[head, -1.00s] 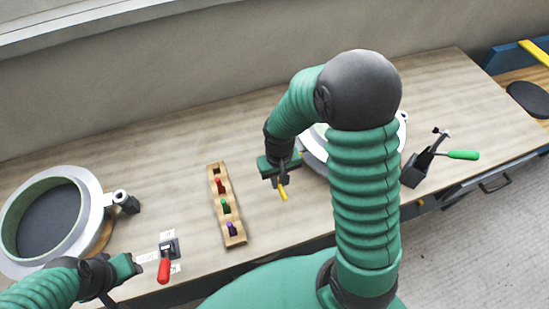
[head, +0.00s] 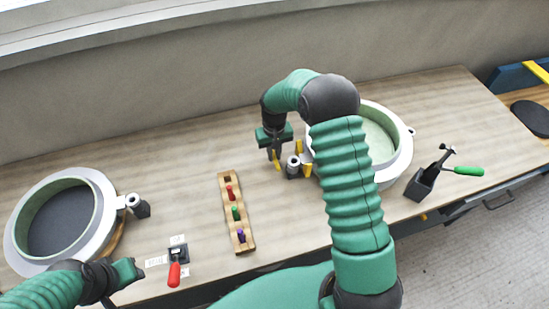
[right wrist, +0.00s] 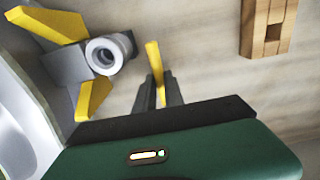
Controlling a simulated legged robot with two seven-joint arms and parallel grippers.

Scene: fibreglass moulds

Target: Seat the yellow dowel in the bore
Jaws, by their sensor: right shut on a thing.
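The yellow dowel (head: 277,163) is held in my right gripper (head: 272,152) and its free end sticks out below the fingers. In the right wrist view the dowel (right wrist: 154,58) projects from between the two dark fingers (right wrist: 158,90). The bore is the open hole of a pale grey collar (head: 293,162) on the side of the right mould. The right wrist view shows this collar (right wrist: 106,53) left of the dowel, clearly apart from it. Yellow plates (right wrist: 94,98) flank the collar. My left gripper (head: 138,271) is at the lower left; its fingers are too small to judge.
The right round mould (head: 400,158) is partly behind my arm. A wooden rack (head: 247,243) holds red, green and purple pegs. A red-handled lever (head: 174,274) is near my left gripper. A left mould (head: 20,240) and a dark tool holder (head: 418,187) flank the area.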

